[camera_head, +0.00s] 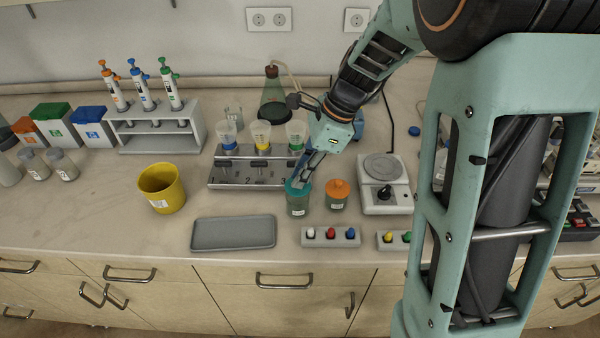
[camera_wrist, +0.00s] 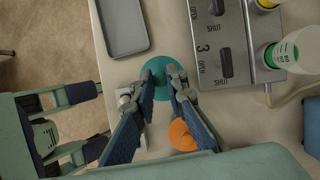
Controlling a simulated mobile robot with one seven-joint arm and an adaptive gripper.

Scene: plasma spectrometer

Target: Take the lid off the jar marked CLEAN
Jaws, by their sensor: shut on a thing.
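A jar (camera_head: 297,208) with a teal lid (camera_head: 291,187) stands on the worktop. Its white label is too small to read, so I cannot tell whether it says CLEAN. My gripper (camera_head: 301,181) reaches down to it from above and is shut on the teal lid. In the wrist view my fingertips (camera_wrist: 165,77) lie over the lid (camera_wrist: 157,64), partly hiding it. The lid appears to be on the jar. A second jar (camera_head: 337,202) with an orange lid (camera_head: 338,188) stands just to the right, its label also unreadable.
A grey tray (camera_head: 233,233) lies at front left, with a yellow bin (camera_head: 162,188) behind it. A stand (camera_head: 262,171) with funnels is behind the jars. A scale (camera_head: 385,184) stands right of them, and a button block (camera_head: 330,237) is in front. Tray and bin have clear worktop between them.

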